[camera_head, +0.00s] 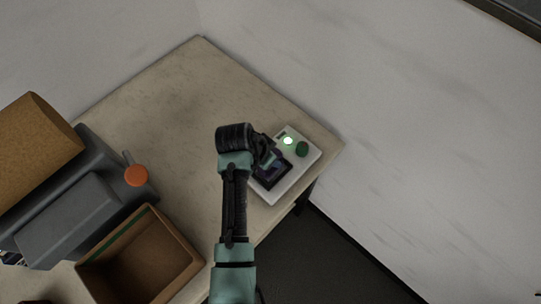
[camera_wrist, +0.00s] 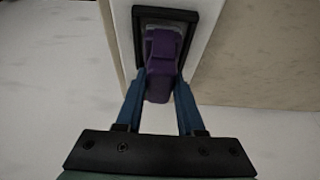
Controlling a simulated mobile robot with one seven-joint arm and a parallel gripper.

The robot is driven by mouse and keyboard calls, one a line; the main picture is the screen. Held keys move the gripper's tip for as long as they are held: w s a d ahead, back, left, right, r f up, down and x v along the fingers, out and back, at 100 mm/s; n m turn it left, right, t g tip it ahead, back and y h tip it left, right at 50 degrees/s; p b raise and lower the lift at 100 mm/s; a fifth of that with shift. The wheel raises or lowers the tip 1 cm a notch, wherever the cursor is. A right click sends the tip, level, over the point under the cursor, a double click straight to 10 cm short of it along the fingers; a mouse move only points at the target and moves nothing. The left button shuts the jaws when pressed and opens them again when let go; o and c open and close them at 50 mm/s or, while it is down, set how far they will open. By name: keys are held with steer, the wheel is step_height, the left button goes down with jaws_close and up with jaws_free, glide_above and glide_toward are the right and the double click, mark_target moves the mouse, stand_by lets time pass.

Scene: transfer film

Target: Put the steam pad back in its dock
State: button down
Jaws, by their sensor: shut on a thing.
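The dock (camera_head: 292,191) is a pale box near the right end of the bench, with a green light, a green knob and a dark square recess. My gripper (camera_head: 266,164) is over the recess, and my arm hides part of it. In the wrist view my gripper (camera_wrist: 160,90) has its blue fingers shut on the purple steam pad (camera_wrist: 161,62). The pad's far end lies within the dark frame of the dock (camera_wrist: 205,52), and its near end is between the fingers. I cannot tell whether the pad rests on the recess floor.
The bench (camera_head: 180,105) is clear behind and left of my arm. A grey machine (camera_head: 75,215) with an orange knob (camera_head: 136,176) and a brown roll (camera_head: 35,145) stands at left. An open brown box (camera_head: 140,262) stands in front of it. White walls close the back and right.

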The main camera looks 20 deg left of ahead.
steer(key=shift+w+f, duration=0.1)
steer(key=shift+f, duration=0.2)
steer(key=shift+f, duration=0.15)
steer(key=c, duration=0.5)
jaws_free()
